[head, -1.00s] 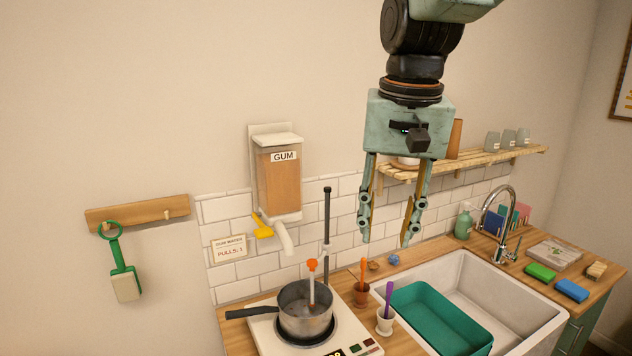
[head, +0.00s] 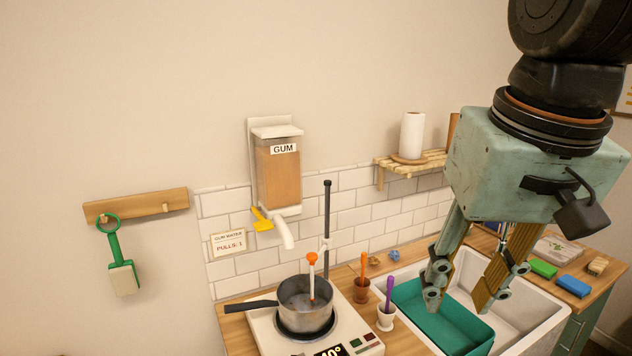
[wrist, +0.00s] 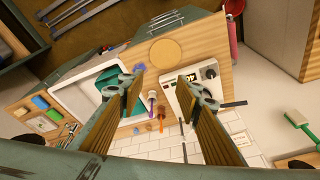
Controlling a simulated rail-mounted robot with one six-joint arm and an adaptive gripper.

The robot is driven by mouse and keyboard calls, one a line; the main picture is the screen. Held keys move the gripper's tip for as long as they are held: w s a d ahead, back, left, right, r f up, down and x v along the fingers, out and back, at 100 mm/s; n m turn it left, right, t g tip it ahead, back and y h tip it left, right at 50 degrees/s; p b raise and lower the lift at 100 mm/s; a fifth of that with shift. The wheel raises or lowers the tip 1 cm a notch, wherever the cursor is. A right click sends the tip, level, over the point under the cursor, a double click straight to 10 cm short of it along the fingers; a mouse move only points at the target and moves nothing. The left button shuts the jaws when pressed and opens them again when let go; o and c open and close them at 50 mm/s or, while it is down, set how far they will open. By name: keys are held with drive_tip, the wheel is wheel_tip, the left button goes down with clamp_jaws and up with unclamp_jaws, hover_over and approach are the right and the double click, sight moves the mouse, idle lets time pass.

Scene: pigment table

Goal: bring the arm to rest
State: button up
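My gripper (head: 458,298) is at the right of the head view, in the air in front of the sink. Its two fingers point down and stand apart with nothing between them. In the wrist view my gripper (wrist: 158,88) also shows open and empty, with the counter below it. My arm reaches in from the upper right corner of the head view. The gripper hides the tap and part of the sink and shelf in the head view.
A pot (head: 305,303) with an orange-topped stick stands on the hot plate (head: 262,330). The GUM dispenser (head: 278,175) hangs on the wall. A teal tub (head: 440,318) sits in the white sink (head: 535,300). Cups with an orange and a purple tool stand between.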

drive_tip(key=s+d+f+b, duration=0.1)
drive_tip(key=s+f, duration=0.4)
drive_tip(key=s, duration=0.5)
drive_tip(key=shift+s+d+n+t, duration=0.2)
drive_tip(key=shift+d+n+t, duration=0.2)
drive_tip(key=shift+d, duration=0.15)
drive_tip(key=shift+o, duration=1.1)
drive_tip(key=shift+w, duration=0.15)
idle(1.3)
